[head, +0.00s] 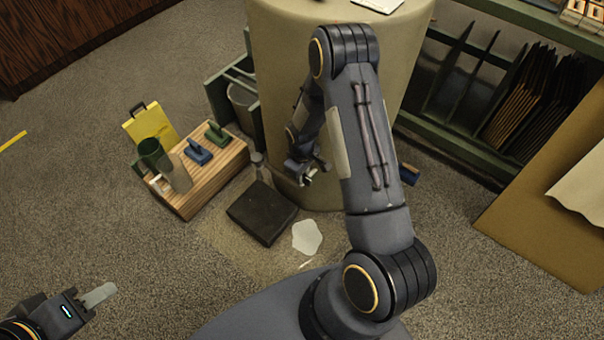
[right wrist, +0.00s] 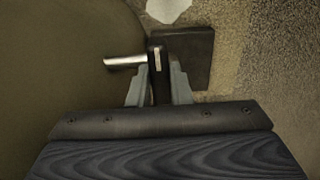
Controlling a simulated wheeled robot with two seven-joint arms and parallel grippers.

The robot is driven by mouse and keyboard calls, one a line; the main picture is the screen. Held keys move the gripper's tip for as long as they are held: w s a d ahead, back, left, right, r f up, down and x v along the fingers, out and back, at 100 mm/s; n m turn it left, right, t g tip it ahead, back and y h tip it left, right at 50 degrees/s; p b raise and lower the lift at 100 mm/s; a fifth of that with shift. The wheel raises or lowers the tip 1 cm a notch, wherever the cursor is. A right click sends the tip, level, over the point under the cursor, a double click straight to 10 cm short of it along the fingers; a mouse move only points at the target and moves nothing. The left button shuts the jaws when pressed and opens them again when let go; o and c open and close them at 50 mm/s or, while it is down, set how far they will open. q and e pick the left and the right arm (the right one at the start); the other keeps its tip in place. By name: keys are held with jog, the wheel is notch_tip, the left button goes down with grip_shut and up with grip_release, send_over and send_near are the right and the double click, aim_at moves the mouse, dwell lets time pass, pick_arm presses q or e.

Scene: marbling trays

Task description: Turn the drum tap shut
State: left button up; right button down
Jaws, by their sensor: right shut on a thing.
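The drum (head: 285,60) is a large beige cylinder that also fills the left of the right wrist view (right wrist: 60,70). My right gripper (head: 308,172) is low beside its wall. In the right wrist view its pale fingers (right wrist: 159,88) are shut on a dark upright part of the tap (right wrist: 157,58). A silver bar of the tap (right wrist: 125,61) points left from there, over the drum's side. Which way the tap is turned inside is hidden. My left gripper (head: 98,295) is at the lower left, away from everything; its finger gap is not clear.
A dark flat block (head: 262,212) and a whitish puddle (head: 307,237) lie on the floor by the drum. A wooden box (head: 205,180) with blue and green tools stands to the left. A green rack (head: 460,150) is at the right. The carpet at the left is clear.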

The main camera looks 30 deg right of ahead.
dwell(0.4)
jog(key=c, duration=1.3)
grip_release()
notch_tip(320, 180, up, 7)
jog(key=shift+r+p, duration=0.1)
jog(key=shift+p, duration=1.05)
jog(key=shift+r, duration=0.3)
